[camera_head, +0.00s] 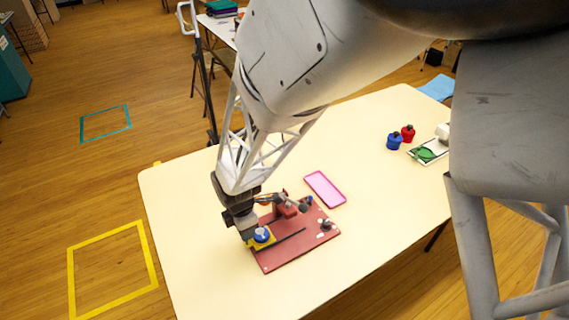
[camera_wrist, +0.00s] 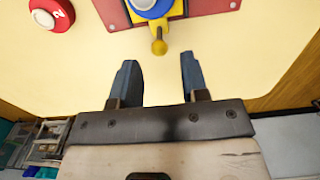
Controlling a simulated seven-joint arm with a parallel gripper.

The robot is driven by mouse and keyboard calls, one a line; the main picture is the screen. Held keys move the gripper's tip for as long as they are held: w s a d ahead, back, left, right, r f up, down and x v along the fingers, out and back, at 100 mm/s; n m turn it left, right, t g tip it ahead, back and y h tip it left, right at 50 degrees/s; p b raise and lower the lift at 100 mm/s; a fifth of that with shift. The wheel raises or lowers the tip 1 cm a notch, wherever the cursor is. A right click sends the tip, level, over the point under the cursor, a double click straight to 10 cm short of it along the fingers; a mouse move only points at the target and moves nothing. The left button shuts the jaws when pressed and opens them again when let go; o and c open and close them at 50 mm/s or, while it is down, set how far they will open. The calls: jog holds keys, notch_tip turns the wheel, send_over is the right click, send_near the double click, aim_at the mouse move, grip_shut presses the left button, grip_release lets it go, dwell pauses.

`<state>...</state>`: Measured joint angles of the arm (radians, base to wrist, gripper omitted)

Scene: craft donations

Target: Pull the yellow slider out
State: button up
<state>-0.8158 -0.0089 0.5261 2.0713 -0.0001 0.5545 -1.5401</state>
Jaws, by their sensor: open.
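The yellow slider (camera_head: 262,243) sits at the left end of a dark slot in a red board (camera_head: 285,256), with a blue round piece (camera_head: 262,234) on it. In the wrist view the slider's yellow knob (camera_wrist: 159,46) sticks out past the board's edge, and the blue piece (camera_wrist: 150,8) is partly cut off at the top. My gripper (camera_wrist: 158,62) is open and empty. Its two blue-grey fingertips are on either side of the knob's line, with the knob just ahead of them, apart from both. In the head view my gripper (camera_head: 245,236) hides the knob.
Beyond the board lies a pink tray (camera_head: 325,189). Blue (camera_head: 394,142) and red (camera_head: 407,133) pieces stand farther right. The table (camera_head: 200,260) is bare left of the board.

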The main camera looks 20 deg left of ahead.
jog(key=shift+r, duration=2.2)
